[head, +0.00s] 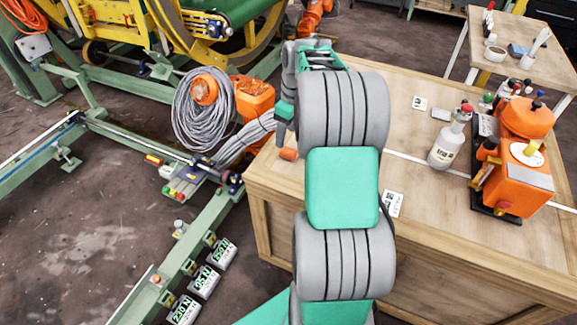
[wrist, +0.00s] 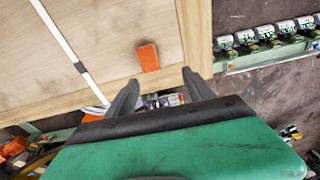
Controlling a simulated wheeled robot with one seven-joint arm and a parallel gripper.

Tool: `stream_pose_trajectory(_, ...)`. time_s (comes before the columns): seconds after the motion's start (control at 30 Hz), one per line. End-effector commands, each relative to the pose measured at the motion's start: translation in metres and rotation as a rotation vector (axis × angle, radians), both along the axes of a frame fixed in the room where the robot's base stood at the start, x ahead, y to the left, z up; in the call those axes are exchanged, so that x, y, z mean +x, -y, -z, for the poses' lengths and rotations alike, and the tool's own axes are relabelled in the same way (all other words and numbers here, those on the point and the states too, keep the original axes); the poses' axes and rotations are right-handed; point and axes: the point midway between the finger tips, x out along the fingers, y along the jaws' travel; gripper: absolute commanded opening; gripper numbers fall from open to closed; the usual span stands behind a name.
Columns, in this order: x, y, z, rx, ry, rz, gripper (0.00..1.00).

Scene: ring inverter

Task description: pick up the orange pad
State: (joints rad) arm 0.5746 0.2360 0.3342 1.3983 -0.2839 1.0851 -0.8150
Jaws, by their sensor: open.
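The orange pad (wrist: 148,57) is a small block on the wooden table, near its edge, in the wrist view. It also shows in the head view (head: 288,154) at the table's left corner, just below my gripper (head: 282,128). In the wrist view my gripper (wrist: 160,76) is open, with two dark fingers spread apart and nothing between them. The pad lies beyond the fingertips, roughly in line with the gap between them, and apart from them. My arm covers part of the table in the head view.
The wooden table (head: 470,225) carries a white bottle (head: 446,150) and an orange machine (head: 520,172) on the right. A coiled grey cable (head: 203,112) hangs left of the table. The tabletop around the pad is clear.

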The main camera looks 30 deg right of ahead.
Motion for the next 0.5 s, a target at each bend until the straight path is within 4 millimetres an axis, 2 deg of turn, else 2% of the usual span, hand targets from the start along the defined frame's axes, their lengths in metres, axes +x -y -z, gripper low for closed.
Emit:
stream_pose_trajectory(0.03, 0.002, 0.013, 0.015, 0.002, -0.001, -0.015, 0.62)
stream_pose_trajectory(0.1, 0.003, 0.021, 0.022, 0.002, -0.001, -0.031, 0.62)
stream_pose_trajectory(0.37, 0.006, 0.022, 0.052, 0.002, -0.002, -0.030, 0.62)
stream_pose_trajectory(0.5, 0.008, 0.023, 0.078, 0.003, -0.003, -0.030, 0.62)
